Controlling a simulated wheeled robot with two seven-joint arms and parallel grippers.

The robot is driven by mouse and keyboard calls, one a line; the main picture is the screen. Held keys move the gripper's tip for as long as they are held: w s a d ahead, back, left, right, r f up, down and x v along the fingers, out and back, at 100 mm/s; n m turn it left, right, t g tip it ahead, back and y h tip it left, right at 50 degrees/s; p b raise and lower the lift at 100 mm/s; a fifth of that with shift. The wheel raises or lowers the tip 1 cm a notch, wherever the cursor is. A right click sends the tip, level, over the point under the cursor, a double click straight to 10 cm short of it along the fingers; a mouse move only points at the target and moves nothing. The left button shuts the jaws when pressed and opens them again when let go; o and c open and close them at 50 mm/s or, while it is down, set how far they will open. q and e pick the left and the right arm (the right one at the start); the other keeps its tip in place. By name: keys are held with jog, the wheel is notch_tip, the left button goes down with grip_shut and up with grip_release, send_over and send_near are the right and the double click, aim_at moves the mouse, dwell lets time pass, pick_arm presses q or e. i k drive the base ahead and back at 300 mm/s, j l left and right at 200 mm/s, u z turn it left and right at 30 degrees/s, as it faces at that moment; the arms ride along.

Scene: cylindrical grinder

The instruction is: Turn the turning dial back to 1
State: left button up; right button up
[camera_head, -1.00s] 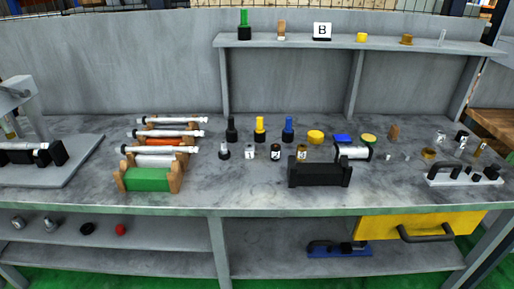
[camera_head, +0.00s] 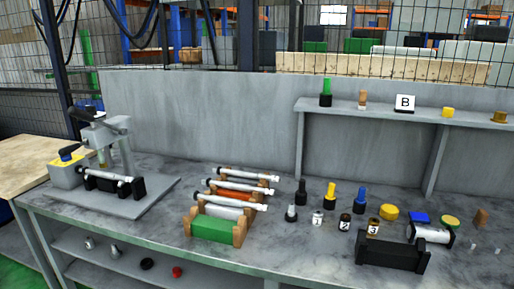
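The cylindrical grinder (camera_head: 118,160) stands on a grey base plate at the left of the bench. A yellow box (camera_head: 66,175) with a dark rotary handle (camera_head: 70,152) on top sits at its left end; this may be the turning dial, but no numbers on it can be read. Two silver knobs (camera_head: 90,243) (camera_head: 115,251), a black knob (camera_head: 147,263) and a red knob (camera_head: 176,272) are on the panel below the bench top. I cannot tell whether any of them is the dial. Neither of my grippers is in view.
A wooden rack (camera_head: 240,232) with several rods and a green block (camera_head: 212,228) stands mid-bench. Right of it are several coloured pegs, small numbered cylinders and a black holder (camera_head: 391,254). A raised shelf (camera_head: 380,116) runs behind. A wooden table (camera_head: 25,160) adjoins at left.

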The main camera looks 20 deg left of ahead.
aim_at(69, 157)
jog(key=u, duration=1.55)
